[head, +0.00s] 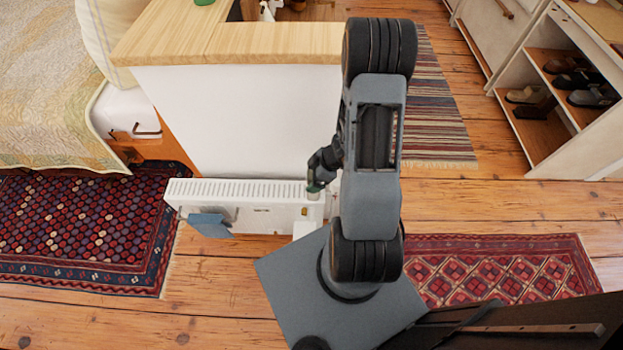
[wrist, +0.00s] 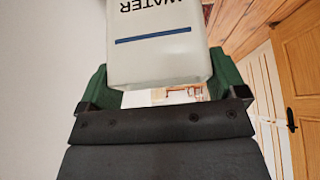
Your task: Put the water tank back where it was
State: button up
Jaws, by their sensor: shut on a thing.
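The water tank (wrist: 158,55) is a white block with a blue stripe and the word WATER, upside down in the wrist view. My gripper (wrist: 160,88) is shut on it, with a green finger on each side. The tank's far end runs out of the top of the wrist view. In the head view my gripper (head: 316,187) is at the right end of a long white slotted unit (head: 240,190), and my arm hides part of that area. I cannot tell there whether the tank touches the unit.
The white unit stands on the plank floor against a white partition with a wooden top (head: 220,42). A blue flap (head: 210,224) sticks out of its front. A bed (head: 45,90) is at left, and a shoe shelf (head: 545,135) at right. Patterned rugs (head: 80,235) lie on the floor.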

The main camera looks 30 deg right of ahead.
aim_at(311, 173)
jog(key=w+f, duration=0.2)
jog(key=f, duration=0.1)
jog(key=w+d+f+b, duration=0.1)
jog(key=shift+w+f, duration=0.3)
jog(key=shift+f, duration=0.1)
notch_tip(311, 173, down, 3)
jog(key=shift+w+f+b, duration=0.1)
jog(key=shift+f+b, duration=0.05)
jog(key=shift+b, duration=0.5)
jog(key=o, duration=1.1)
jog(key=p+v, duration=0.4)
jog(key=v, duration=0.8)
jog(key=shift+p, duration=0.35)
